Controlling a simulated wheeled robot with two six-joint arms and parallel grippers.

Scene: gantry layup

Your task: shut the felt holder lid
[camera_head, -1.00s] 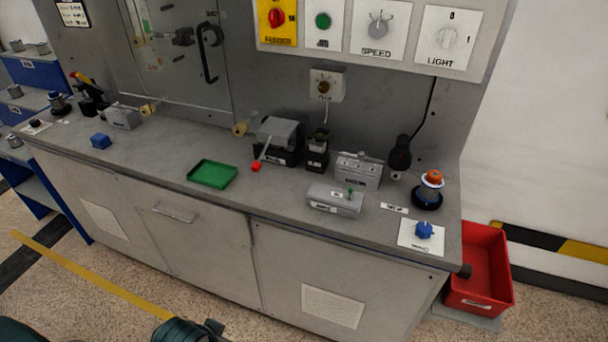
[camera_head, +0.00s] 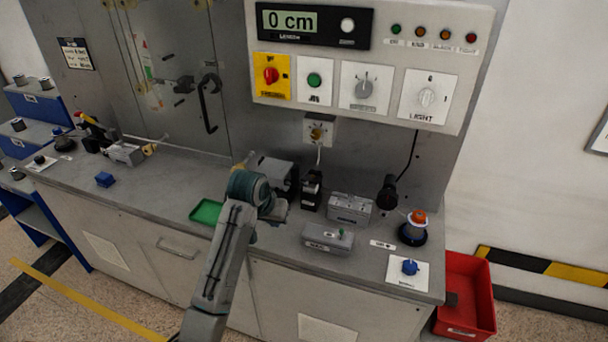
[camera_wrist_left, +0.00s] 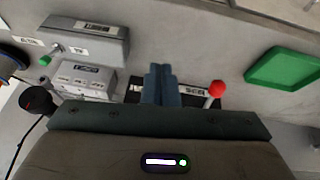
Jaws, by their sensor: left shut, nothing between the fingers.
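The labels are too small to read, so I cannot tell for sure which unit is the felt holder. My left gripper (camera_wrist_left: 161,85) is shut and empty, with its fingers over a black unit (camera_wrist_left: 205,97) that has a red ball lever (camera_wrist_left: 217,88). In the head view my arm partly hides this unit, but its grey top (camera_head: 268,166) shows. A grey box with a green knob (camera_head: 328,239) stands to its right and also shows in the wrist view (camera_wrist_left: 88,42). Another grey box (camera_head: 350,208) stands behind that one. My right gripper is not in view.
A green tray (camera_head: 206,212) lies left of my arm. A small black unit (camera_head: 311,190) stands near the wall. A blue knob on a white plate (camera_head: 410,267) and an orange-topped round holder (camera_head: 414,229) are at the bench's right end. The front left bench top is mostly clear.

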